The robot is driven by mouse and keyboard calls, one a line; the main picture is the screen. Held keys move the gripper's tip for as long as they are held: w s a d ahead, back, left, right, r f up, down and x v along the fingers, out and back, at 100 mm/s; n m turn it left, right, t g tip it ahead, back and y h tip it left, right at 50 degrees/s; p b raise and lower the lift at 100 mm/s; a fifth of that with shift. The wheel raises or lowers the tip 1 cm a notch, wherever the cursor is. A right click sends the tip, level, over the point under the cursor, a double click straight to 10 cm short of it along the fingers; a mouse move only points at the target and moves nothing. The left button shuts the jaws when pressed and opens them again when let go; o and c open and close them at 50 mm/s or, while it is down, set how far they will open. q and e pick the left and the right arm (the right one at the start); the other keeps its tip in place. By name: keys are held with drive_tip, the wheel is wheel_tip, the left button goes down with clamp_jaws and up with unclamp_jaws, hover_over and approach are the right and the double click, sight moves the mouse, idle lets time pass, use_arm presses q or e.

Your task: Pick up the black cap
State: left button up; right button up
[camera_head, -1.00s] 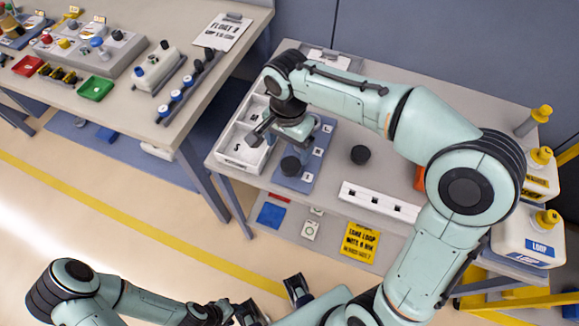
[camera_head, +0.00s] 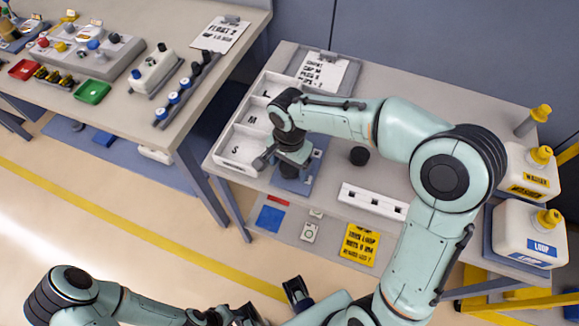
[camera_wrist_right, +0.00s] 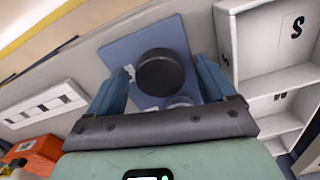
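The black cap (camera_wrist_right: 160,72) is a round black disc on a blue mat (camera_wrist_right: 184,37) in the right wrist view. It lies between the two blue fingers of my right gripper (camera_wrist_right: 160,85), which are open with gaps on both sides. In the head view my right gripper (camera_head: 287,158) is low over the mat (camera_head: 310,180) and largely hides this cap. A second round black piece (camera_head: 359,155) sits on the table to its right. My left gripper (camera_head: 245,313) is at the bottom edge, partly cut off; its opening is unclear.
A white tray (camera_head: 232,163) with compartments marked S, M and L stands left of the mat. A white slotted rack (camera_head: 372,201) lies at the front right. Yellow-capped jugs (camera_head: 520,238) stand at the far right. A clipboard (camera_head: 325,72) lies at the back.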

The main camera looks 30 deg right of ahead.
drive_tip(key=c, duration=1)
drive_tip(key=shift+r, duration=0.1)
